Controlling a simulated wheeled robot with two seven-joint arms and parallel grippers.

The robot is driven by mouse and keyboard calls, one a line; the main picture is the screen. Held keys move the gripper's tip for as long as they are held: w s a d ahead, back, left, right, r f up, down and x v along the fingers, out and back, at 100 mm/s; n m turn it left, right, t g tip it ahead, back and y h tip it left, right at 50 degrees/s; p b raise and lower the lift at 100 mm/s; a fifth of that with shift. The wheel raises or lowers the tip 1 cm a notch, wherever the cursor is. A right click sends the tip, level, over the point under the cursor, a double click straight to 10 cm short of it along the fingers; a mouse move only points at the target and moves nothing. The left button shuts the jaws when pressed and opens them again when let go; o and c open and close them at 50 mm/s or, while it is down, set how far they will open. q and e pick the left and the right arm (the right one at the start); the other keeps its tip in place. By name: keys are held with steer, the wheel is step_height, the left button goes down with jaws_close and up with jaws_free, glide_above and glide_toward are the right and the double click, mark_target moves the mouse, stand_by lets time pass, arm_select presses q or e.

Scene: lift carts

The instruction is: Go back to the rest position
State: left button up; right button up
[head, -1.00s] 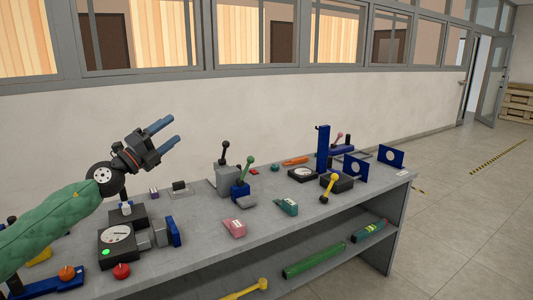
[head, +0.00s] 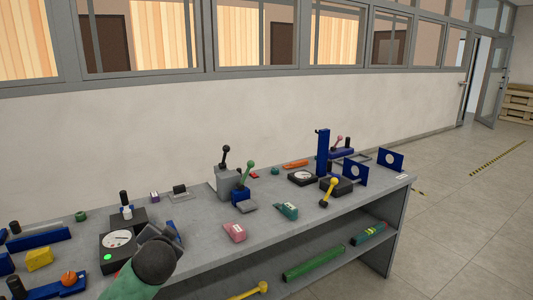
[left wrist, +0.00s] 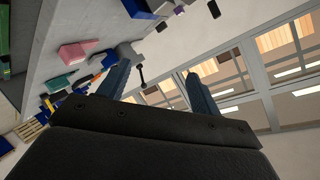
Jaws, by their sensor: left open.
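My left arm comes in low at the bottom of the head view, in front of the bench, with its green sleeve and dark wrist in sight. My right gripper is not in view.
A grey bench (head: 268,222) carries levers, a dial box (head: 118,239), a pink block (head: 235,232), a green block (head: 288,211) and blue stands (head: 355,170). A green tube (head: 313,262) lies on the lower shelf. Floor at right is clear.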

arm_select(q)
steer(key=s+d+f+n+g+h+p, duration=0.1)
steer(key=s+d+f+g+h, duration=0.15)
steer(key=s+d+f, duration=0.4)
steer(key=s+d+f+g+h+p, duration=0.1)
steer(key=s+d+f+g+h, duration=0.15)
steer(key=s+f, duration=0.75)
steer(key=s+d+f+g, duration=0.1)
steer(key=s+f+g, duration=0.1)
steer(key=s+f, duration=0.3)
steer(key=s+d+f+n+g+p, duration=0.1)
steer(key=s+f, duration=0.3)
steer(key=s, duration=0.7)
steer(key=s+d+f+n+g+p, duration=0.1)
steer(key=s+d+f+g, duration=0.2)
steer(key=s+f, duration=0.2)
steer(key=s, duration=0.3)
steer(key=shift+f+h, duration=0.3)
steer(key=shift+h, duration=0.1)
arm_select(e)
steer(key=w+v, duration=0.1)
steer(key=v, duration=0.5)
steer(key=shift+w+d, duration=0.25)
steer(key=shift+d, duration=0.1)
arm_select(q)
steer(key=shift+s+n, duration=0.1)
steer(key=shift+n, duration=0.2)
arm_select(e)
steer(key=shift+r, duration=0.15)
